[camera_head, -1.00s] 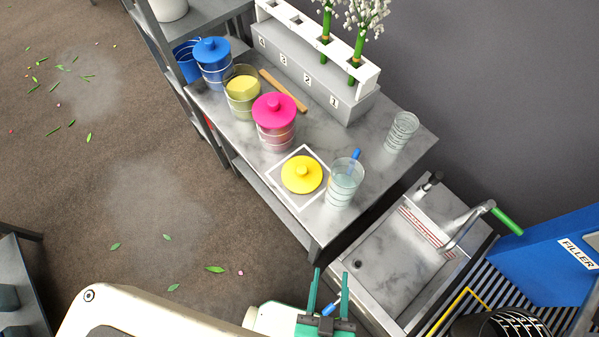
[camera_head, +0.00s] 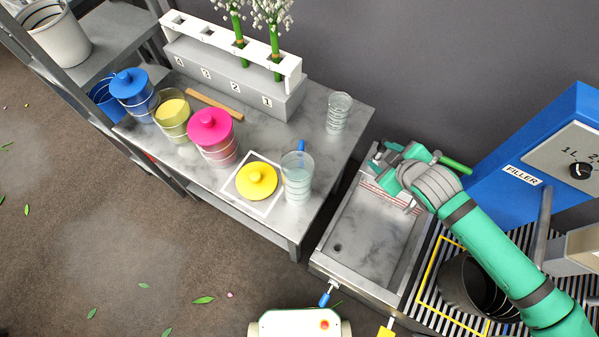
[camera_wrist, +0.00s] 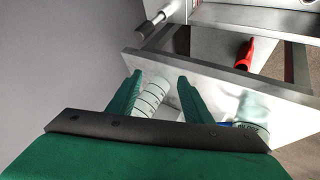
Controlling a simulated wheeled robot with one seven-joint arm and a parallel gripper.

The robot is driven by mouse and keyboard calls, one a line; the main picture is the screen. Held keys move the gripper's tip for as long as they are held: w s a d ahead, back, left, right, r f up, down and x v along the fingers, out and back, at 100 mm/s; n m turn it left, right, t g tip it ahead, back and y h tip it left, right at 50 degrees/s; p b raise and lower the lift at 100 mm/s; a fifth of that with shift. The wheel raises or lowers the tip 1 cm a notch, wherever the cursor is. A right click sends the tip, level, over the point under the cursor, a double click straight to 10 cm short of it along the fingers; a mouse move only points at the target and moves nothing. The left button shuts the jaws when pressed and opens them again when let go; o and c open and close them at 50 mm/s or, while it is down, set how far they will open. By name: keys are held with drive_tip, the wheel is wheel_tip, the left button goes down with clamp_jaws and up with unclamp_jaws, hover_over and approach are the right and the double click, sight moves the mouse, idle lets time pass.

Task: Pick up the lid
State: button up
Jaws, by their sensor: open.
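The yellow lid (camera_head: 256,180) is round with a small knob. It lies flat, knob up, inside a white square outline (camera_head: 264,211) on the marble-topped table, in the head view. My gripper (camera_head: 384,158) is well to the right of the lid, raised over the back of the sink by the tap. Its two green fingers (camera_wrist: 159,77) are apart in the wrist view, with nothing held between them. The lid does not show in the wrist view. The yellow-tinted jar (camera_head: 172,118) stands without a lid; the pink (camera_head: 211,132) and blue (camera_head: 133,92) jars have theirs on.
A clear glass with a blue item (camera_head: 298,180) stands just right of the lid. A ribbed glass (camera_head: 338,113) is behind it. A wooden stick (camera_head: 214,104) and a numbered flower rack (camera_head: 235,75) are at the back. The sink (camera_head: 369,240) and blue filler (camera_head: 535,150) are to the right.

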drive_tip(key=w+a+r+n+y, duration=0.2)
drive_tip(key=w+a+r+n, duration=0.1)
drive_tip(key=w+a+r, duration=1.1)
drive_tip(key=n+g+h, duration=0.2)
drive_tip(key=g+h, duration=0.1)
drive_tip(key=g, duration=0.6)
hover_over(254, 176)
drive_tip(key=f, duration=1.4)
drive_tip(key=shift+d, duration=0.25)
drive_tip(key=shift+w+a+f, duration=0.1)
drive_tip(key=shift+w+f, duration=0.05)
drive_tip(key=shift+f, duration=3.05)
drive_tip(key=c, duration=1)
clamp_jaws()
drive_tip(key=shift+a, duration=0.1)
